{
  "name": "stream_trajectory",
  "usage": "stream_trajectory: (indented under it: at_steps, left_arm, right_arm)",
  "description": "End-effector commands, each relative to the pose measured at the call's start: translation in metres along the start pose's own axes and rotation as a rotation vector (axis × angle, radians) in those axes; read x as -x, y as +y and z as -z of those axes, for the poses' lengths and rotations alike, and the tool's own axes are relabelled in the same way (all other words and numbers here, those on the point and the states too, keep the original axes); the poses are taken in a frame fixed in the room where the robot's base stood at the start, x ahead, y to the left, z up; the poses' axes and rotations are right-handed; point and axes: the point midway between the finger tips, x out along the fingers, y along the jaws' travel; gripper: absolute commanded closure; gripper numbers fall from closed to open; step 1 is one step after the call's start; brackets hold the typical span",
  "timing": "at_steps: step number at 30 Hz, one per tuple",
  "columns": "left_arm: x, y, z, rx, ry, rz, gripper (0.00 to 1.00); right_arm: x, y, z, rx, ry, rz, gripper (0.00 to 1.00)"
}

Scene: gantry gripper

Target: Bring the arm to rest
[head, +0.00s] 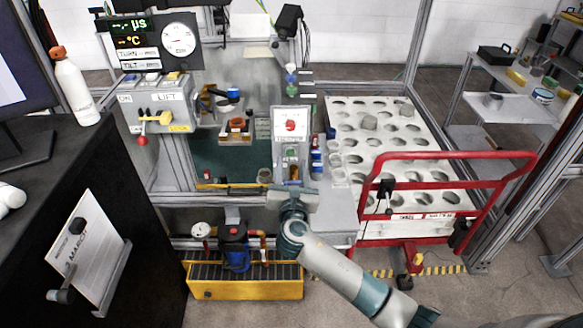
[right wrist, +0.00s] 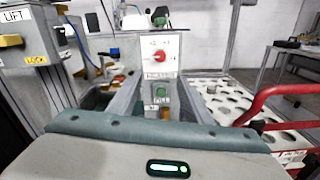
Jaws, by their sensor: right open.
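My right arm (head: 350,278) reaches in from the lower right in the head view. Its right gripper (head: 292,190) is in front of the small control post (head: 291,150) with a red knob and a green button. It is open and I see nothing held in it. The post (right wrist: 162,65) stands straight ahead there. I cannot tell the exact gap between gripper and post. My left gripper is not in view.
A red rail (head: 450,156) and a white table with round holes (head: 385,135) stand to the right. A yellow-framed crate (head: 245,288) is on the floor below. A lift panel (head: 157,105) and a black cabinet (head: 75,190) with a white bottle (head: 75,90) are on the left.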

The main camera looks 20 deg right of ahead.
Motion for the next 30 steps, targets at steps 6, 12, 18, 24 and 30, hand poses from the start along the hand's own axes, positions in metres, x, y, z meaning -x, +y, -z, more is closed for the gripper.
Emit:
stream_trajectory:
  at_steps: [6,12,18,24,30]
  left_arm:
    - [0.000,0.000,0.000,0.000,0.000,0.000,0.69]
    - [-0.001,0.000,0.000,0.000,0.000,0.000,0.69]
    - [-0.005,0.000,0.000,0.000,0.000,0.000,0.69]
    - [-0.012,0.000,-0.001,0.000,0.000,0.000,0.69]
    - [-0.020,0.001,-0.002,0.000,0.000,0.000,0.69]
  right_arm:
    - [0.000,0.000,0.000,0.000,0.000,0.000,0.55]
    - [0.000,-0.002,0.007,-0.010,0.012,0.001,0.55]
    - [0.002,-0.018,0.059,-0.092,0.105,0.017,0.55]
    - [0.019,-0.051,0.161,-0.280,0.285,0.077,0.55]
    - [0.060,-0.095,0.273,-0.523,0.473,0.201,0.55]
